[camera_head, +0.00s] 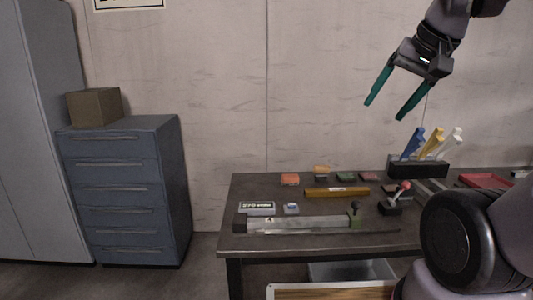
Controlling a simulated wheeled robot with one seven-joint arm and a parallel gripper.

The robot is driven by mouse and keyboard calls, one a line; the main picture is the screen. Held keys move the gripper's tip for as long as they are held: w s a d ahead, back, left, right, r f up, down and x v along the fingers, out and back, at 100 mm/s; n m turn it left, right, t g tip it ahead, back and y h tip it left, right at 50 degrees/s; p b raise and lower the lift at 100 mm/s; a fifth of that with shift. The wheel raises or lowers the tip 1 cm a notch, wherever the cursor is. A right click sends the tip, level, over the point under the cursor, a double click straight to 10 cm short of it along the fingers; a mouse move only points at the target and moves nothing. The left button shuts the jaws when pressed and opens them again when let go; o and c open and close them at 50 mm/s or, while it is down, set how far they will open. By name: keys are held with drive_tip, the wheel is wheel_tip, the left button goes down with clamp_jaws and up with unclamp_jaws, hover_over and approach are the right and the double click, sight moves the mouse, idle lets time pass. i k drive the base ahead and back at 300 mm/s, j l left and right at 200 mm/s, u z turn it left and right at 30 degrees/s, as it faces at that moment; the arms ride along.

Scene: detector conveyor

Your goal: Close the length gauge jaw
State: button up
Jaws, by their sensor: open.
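The length gauge (300,224) appears to be the long pale bar lying near the front edge of the dark workbench (245,188). A dark block sits at its left end, and a greenish block with a dark knob (354,211) stands at its right end. I cannot tell for certain which block is the moving jaw or how wide the gap is. My gripper (384,104) is open and empty, with two green fingers pointing down and left. It hangs high above the back of the bench, well apart from the gauge.
A yellow bar (337,192) and several small blocks lie behind the gauge. A red-knobbed lever (401,192), a rack with blue, yellow and white handles (418,169) and a red tray (485,181) are to the right. A drawer cabinet (125,180) stands left.

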sight(355, 221)
drive_tip(key=i+j, duration=0.35)
drive_tip(key=j, duration=0.15)
drive_tip(key=i+j, duration=0.35)
drive_tip(key=j, duration=0.15)
drive_tip(key=k+l+z, duration=0.1)
drive_tip(key=l+z, duration=0.15)
drive_tip(key=z, duration=0.7)
drive_tip(key=j, duration=0.05)
